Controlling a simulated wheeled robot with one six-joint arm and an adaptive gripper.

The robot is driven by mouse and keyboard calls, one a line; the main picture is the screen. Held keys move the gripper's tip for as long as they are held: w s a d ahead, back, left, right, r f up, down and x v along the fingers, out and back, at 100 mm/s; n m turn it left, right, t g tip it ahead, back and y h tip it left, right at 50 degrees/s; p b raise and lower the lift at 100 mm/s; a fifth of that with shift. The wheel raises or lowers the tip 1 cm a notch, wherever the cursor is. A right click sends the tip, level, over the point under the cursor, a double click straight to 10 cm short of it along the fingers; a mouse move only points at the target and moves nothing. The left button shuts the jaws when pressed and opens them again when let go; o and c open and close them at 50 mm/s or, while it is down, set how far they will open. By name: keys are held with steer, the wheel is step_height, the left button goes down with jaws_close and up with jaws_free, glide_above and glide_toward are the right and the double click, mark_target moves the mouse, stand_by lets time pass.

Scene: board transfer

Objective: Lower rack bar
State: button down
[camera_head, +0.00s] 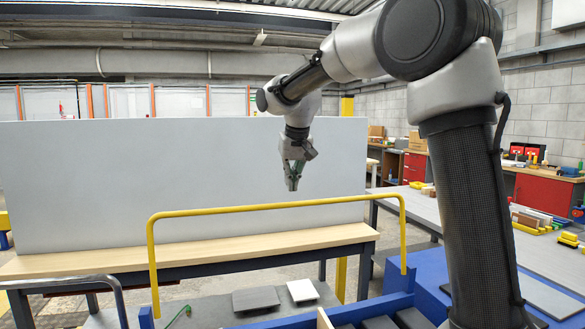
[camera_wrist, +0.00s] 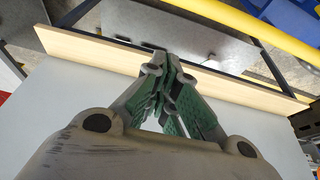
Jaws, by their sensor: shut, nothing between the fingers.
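The yellow rack bar (camera_head: 230,209) stands raised as an upside-down U, with a long top rail and a leg at each end. The right leg meets the blue rack frame (camera_head: 430,272). My gripper (camera_head: 292,186) is shut and empty, pointing down. In the head view it appears a little above the top rail, against the white board. In the wrist view the shut fingertips (camera_wrist: 168,62) with green pads are apart from the yellow bar (camera_wrist: 270,36), which crosses the upper right corner. The exact depth gap between them is hard to tell.
A large white board (camera_head: 130,180) stands upright on a wood-topped table (camera_head: 90,261) behind the bar. A grey bench (camera_head: 425,207) with small items is at the right. A metal rail (camera_head: 70,282) is at lower left.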

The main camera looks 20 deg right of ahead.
steer(key=shift+s+f, duration=1.45)
steer(key=shift+s, duration=0.1)
